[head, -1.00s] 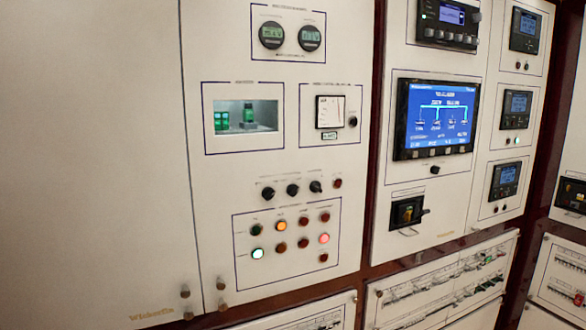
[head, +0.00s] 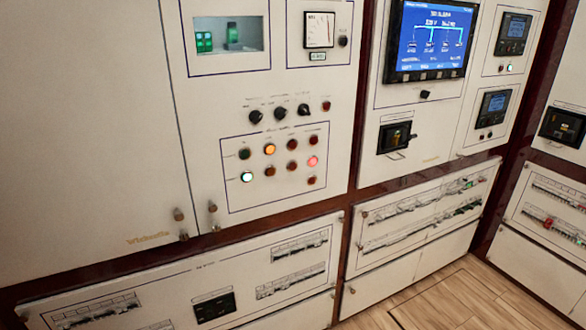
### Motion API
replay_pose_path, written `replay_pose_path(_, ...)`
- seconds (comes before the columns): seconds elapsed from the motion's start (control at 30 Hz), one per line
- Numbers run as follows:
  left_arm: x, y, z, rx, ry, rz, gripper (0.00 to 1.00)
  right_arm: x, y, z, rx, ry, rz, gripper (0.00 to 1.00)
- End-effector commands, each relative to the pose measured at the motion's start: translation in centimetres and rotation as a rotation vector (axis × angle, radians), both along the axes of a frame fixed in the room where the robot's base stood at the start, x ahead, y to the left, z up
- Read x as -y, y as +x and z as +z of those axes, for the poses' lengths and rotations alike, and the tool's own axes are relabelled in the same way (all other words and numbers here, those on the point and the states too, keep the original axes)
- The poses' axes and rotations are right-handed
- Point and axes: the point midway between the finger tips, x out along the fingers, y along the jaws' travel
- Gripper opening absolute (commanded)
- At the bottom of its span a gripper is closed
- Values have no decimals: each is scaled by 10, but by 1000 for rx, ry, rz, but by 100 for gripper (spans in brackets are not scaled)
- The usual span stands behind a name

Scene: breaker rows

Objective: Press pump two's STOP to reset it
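A framed group of round buttons and lamps (head: 274,167) sits on the middle cream panel in the head view. Its upper row has a dark green button (head: 245,153), a lit amber one (head: 270,149) and two dark red ones. Its lower row has a lit white-green one (head: 247,177), a brown one (head: 270,171), a red one (head: 291,168) and a lit red one (head: 313,162). Another small red button (head: 311,181) sits below. The labels are too small to read, so I cannot tell which is pump two's STOP. Neither gripper shows.
Black rotary knobs (head: 280,113) sit above the buttons. A blue display (head: 431,40) is at upper right. Lower breaker panels (head: 225,275) run beneath, with small latches on the panel edges. Bare wooden floor (head: 465,300) shows at lower right.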

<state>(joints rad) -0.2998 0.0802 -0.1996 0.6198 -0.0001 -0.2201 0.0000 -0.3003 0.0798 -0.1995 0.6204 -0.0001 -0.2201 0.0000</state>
Motion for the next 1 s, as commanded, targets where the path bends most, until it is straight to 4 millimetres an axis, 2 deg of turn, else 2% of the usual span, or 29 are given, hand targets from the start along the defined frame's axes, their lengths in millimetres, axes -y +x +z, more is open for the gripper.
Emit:
replay_pose_path(0.03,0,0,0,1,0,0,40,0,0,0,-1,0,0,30)
replay_pose_path(0.27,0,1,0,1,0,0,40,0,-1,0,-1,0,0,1)
replay_pose_path(1.0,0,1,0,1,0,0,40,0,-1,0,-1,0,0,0)
